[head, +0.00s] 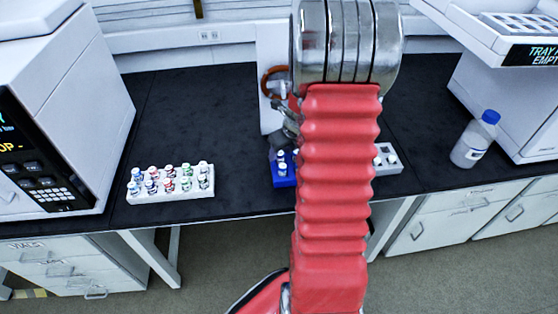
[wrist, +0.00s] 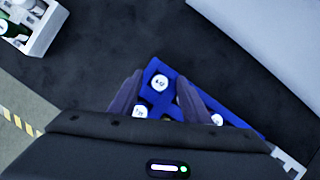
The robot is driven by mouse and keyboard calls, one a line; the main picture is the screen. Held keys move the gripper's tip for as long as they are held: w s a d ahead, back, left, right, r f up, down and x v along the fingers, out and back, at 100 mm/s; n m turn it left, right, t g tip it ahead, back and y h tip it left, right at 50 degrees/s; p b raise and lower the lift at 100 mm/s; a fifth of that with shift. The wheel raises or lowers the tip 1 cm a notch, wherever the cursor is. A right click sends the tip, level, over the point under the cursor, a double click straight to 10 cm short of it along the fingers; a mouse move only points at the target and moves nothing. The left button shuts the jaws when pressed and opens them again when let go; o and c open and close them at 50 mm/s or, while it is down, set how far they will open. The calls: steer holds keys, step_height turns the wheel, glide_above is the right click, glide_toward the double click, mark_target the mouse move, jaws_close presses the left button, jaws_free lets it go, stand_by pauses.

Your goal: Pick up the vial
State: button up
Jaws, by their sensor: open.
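A blue rack (head: 285,181) stands on the dark bench, partly hidden by my arm in the head view. White-capped vials (head: 282,168) stand in it. In the wrist view the rack (wrist: 153,67) holds a vial (wrist: 159,82) whose marked white cap shows between my fingers. Another vial (wrist: 140,110) is nearer the wrist, beside the left finger, and a third vial (wrist: 217,119) is to the right of the right finger. My gripper (wrist: 158,79) is open over the rack, with a dark finger on either side. I cannot tell how far the fingertips are above the rack.
A white rack (head: 172,194) of several coloured vials stands to the left; part of it shows in the wrist view (wrist: 40,38). A small pale rack (head: 388,168) is right of my arm. A blue-capped bottle (head: 472,145) stands farther right. Instruments flank the bench.

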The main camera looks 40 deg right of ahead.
steer(key=shift+c, duration=0.3)
jaws_close()
stand_by(0.5)
